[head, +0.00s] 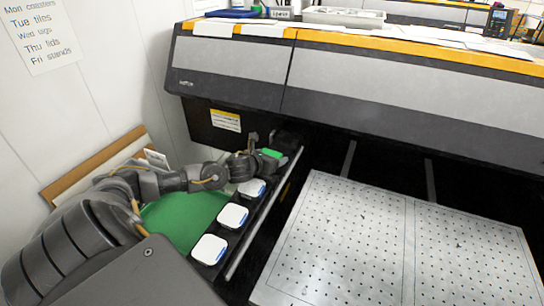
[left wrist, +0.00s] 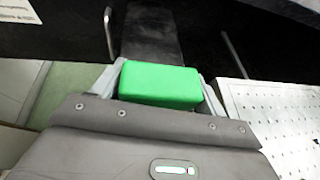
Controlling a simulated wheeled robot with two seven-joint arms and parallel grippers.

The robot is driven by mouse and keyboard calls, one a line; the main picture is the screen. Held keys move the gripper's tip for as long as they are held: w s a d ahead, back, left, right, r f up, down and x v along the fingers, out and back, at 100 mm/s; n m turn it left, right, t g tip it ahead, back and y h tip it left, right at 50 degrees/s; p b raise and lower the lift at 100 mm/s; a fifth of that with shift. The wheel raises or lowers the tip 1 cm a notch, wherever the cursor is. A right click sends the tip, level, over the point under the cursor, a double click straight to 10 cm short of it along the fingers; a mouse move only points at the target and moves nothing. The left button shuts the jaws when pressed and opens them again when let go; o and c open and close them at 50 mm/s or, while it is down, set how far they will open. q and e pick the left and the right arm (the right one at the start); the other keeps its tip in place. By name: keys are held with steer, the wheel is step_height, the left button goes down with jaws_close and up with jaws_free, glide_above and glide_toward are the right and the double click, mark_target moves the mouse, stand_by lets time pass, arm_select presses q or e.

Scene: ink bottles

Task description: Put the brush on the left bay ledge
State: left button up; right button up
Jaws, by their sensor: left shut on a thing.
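The brush appears as a green block (head: 271,153) at the far end of the left bay ledge in the head view. My left gripper (head: 256,155) is shut on it. In the left wrist view the green block (left wrist: 160,84) sits between the two grey fingers of my left gripper (left wrist: 162,92). The left bay ledge (head: 249,207) is a narrow black strip along the left of the printer bay. The block is over or near its far end; I cannot tell whether it touches. My right gripper is not in view.
Three white squarish pieces with blue edges stand in a row on the ledge, the nearest one (head: 209,249) at its front. A metal rail (head: 262,216) runs along the ledge's right side. A perforated metal bed (head: 400,245) lies to the right. The printer body (head: 380,90) overhangs behind.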

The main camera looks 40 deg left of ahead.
arm_select(q)
steer(key=shift+f, duration=0.15)
steer(key=o, duration=1)
steer(key=shift+o, duration=0.2)
steer(key=shift+r, duration=0.25)
steer(key=b+v, duration=0.2)
steer(key=v, duration=0.8)
steer(key=shift+s, duration=0.4)
steer(key=shift+s+d+r+b, duration=0.1)
steer(key=shift+s+r+b, duration=0.25)
steer(key=shift+s, duration=0.2)
